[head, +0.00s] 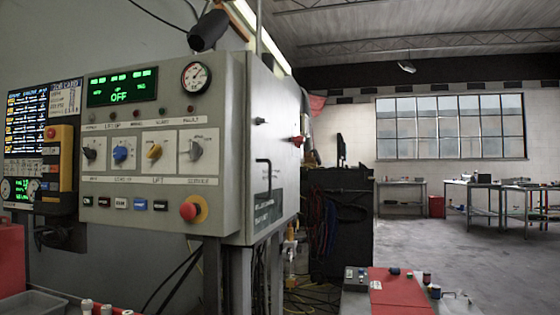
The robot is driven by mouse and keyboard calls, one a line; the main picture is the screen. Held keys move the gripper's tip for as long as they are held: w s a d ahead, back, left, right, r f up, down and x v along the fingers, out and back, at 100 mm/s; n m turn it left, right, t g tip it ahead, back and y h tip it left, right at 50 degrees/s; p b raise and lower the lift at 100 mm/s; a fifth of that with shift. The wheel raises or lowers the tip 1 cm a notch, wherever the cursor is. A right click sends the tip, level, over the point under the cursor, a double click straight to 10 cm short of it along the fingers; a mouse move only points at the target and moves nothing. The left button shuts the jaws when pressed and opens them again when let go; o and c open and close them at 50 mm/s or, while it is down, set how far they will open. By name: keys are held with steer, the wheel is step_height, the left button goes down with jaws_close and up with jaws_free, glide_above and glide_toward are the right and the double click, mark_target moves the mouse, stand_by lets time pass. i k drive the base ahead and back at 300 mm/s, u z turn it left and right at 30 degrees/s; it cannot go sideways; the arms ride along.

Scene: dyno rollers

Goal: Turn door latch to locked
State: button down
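A grey control cabinet stands at the left, with its side door (275,95) facing right. On that side are a small black knob (259,121), a red knob on a dark base (298,140) and a long dark bar handle (266,180). I cannot tell which of these is the door latch, or whether it stands locked. The front panel (170,110) carries a row of rotary switches with black, blue, yellow and grey knobs. A green display on it reads OFF. My gripper is not in view.
A red emergency button (189,211) sits low on the panel, and a round gauge (195,77) above. A dark cylindrical thing (208,30) juts out over the cabinet. Cables hang below. A red-topped surface (400,290) stands at the lower right. Grey floor (415,245) is open beyond.

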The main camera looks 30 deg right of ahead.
mark_target(260, 120)
steer(key=k, duration=0.5)
steer(key=z, duration=0.7)
steer(key=i, duration=1.2)
